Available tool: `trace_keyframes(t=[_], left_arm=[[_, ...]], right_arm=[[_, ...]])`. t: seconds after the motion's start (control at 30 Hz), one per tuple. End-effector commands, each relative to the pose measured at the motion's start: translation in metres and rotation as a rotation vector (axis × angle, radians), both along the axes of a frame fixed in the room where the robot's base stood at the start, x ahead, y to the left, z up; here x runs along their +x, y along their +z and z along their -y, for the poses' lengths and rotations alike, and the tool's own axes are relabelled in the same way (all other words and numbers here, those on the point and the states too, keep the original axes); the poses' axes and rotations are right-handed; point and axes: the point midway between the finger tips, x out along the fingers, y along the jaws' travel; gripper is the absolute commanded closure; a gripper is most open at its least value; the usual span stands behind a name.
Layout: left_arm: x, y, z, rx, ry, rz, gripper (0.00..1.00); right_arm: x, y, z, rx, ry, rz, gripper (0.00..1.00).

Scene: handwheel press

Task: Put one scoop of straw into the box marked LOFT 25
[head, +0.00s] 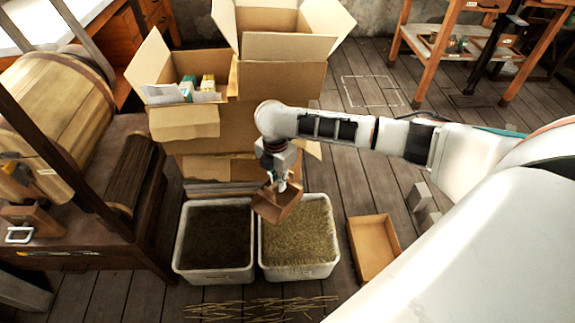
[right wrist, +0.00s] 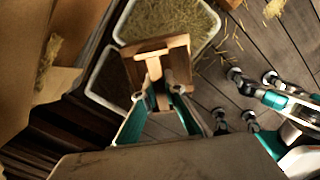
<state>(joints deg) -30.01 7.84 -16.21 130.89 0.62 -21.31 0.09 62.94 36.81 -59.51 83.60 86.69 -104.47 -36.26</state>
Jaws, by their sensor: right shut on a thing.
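My right gripper (head: 283,186) is shut on a brown scoop (head: 278,203), held tilted above the near tubs, over the left edge of the straw tub. In the right wrist view the gripper's teal fingers (right wrist: 160,98) close on the handle of the scoop (right wrist: 155,48); I see no clear straw in it. The white tub of straw (head: 298,262) stands at the front middle; it also shows in the right wrist view (right wrist: 207,40). Open cardboard boxes (head: 283,76) are stacked behind. I cannot read a LOFT 25 mark on any.
A white tub of dark material (head: 213,274) stands left of the straw tub. A shallow cardboard tray (head: 374,248) lies to the right. A packed open box (head: 185,122) is behind left. A wooden bench (head: 100,235) is at left. Loose straw (head: 262,307) lies on the floor in front.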

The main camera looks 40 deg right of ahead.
Motion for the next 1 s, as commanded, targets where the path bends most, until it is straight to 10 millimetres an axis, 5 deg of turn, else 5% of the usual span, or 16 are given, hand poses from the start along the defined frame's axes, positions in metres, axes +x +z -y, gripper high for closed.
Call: trace_keyframes(t=[0.03,0.5,0.7,1.0], left_arm=[[-0.004,-0.011,0.002,-0.006,0.0,-0.017,0.6],[-0.006,-0.028,0.011,-0.057,0.003,-0.037,0.6],[-0.006,-0.029,0.013,-0.072,0.005,-0.038,0.6],[-0.003,-0.025,0.014,-0.081,0.007,-0.031,0.6]], right_arm=[[-0.001,-0.028,0.005,0.0,0.073,-0.017,1.0],[0.017,-0.161,0.051,-0.003,0.85,-0.008,1.0],[0.019,-0.194,0.066,-0.007,1.079,0.006,1.0],[0.018,-0.208,0.072,-0.03,1.178,0.035,1.0]])
